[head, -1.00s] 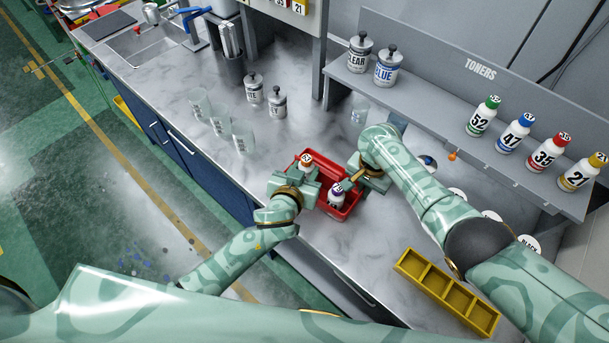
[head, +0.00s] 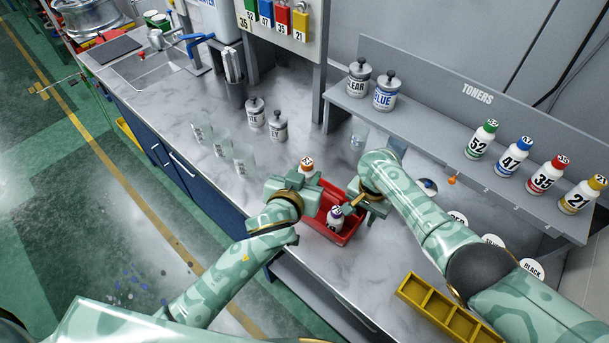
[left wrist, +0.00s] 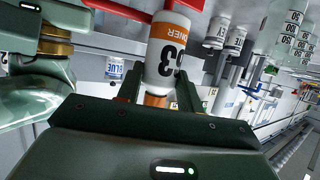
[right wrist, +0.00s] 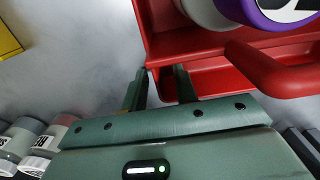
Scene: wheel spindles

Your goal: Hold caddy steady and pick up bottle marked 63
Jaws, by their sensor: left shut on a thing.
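The bottle marked 63 (left wrist: 168,50) is white with an orange band and orange cap. Its cap shows in the head view (head: 307,163). My left gripper (left wrist: 158,95) is shut on its cap end; in the head view the gripper covers much of it, above the caddy's left end. The red caddy (head: 351,233) stands on the counter with a purple-capped bottle (head: 335,214) inside. My right gripper (right wrist: 162,85) is at the caddy's back right side, its fingers apart by the red wall (right wrist: 205,82). Whether they touch the wall is unclear.
A yellow divided tray (head: 415,295) lies at the front right. Clear beakers (head: 221,143) and grey-lidded jars (head: 278,127) stand at the back left. Several toner bottles (head: 507,158) line the right shelf. Bare counter lies left of the caddy.

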